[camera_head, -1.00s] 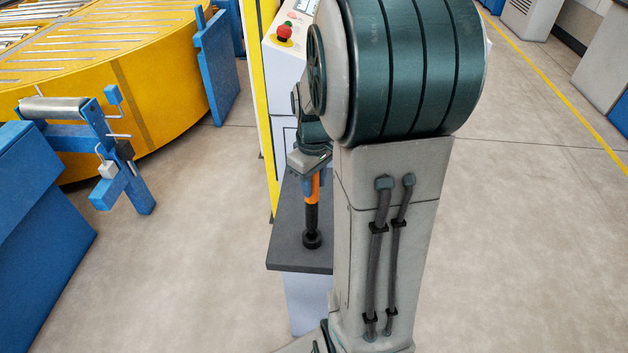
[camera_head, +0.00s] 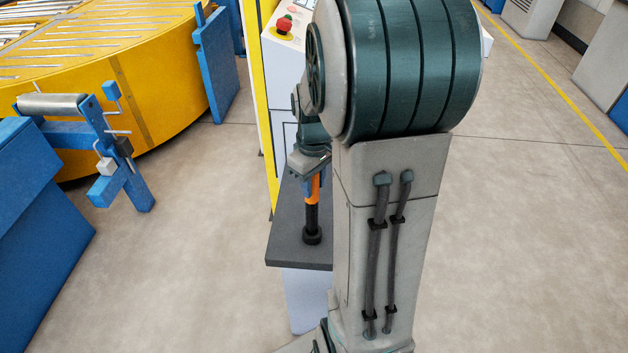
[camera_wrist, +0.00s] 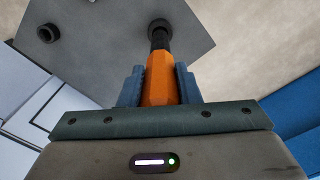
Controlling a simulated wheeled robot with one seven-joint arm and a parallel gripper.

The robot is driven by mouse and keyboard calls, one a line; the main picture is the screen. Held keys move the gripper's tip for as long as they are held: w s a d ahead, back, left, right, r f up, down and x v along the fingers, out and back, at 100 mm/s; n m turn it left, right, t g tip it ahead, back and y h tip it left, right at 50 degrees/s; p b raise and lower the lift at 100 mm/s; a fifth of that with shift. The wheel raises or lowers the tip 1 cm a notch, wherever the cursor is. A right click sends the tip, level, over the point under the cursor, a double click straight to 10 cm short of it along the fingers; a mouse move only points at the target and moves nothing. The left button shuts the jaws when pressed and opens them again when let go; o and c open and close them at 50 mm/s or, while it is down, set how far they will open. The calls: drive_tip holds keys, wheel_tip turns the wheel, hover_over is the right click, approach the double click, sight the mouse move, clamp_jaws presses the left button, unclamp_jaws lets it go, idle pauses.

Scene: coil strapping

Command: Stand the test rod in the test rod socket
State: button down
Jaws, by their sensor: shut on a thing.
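The test rod (camera_head: 312,190) has an orange handle and a black lower shaft. My gripper (camera_wrist: 160,82) is shut on its orange handle, with a blue-grey finger on each side. The rod looks about upright in the head view. Its black lower end reaches a wider dark round piece (camera_head: 311,236) over the grey stand top. I cannot tell if this is a socket around the tip or part of the rod. In the wrist view a separate dark ring with a hole (camera_wrist: 48,33) sits on the stand, left of the rod.
The grey stand top (camera_head: 290,252) ends close in front of the rod. A white cabinet with a red button (camera_head: 284,25) stands behind. A yellow round conveyor (camera_head: 170,85) and blue frame parts (camera_head: 120,180) are at left. Open floor lies between.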

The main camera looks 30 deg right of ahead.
drive_tip(key=shift+f+b, duration=0.7)
drive_tip(key=shift+f, duration=0.25)
drive_tip(key=c, duration=1)
unclamp_jaws()
wheel_tip(320, 180, up, 14)
drive_tip(key=shift+f, duration=0.1)
drive_tip(key=s+a+f+m+t, duration=0.3)
drive_tip(key=s+a+f+m, duration=0.1)
drive_tip(key=s+a, duration=0.7)
drive_tip(key=shift+s+a+f, duration=0.35)
drive_tip(key=shift+a+f, duration=0.2)
drive_tip(key=shift+a, duration=0.05)
drive_tip(key=c, duration=0.3)
drive_tip(key=shift+c, duration=0.5)
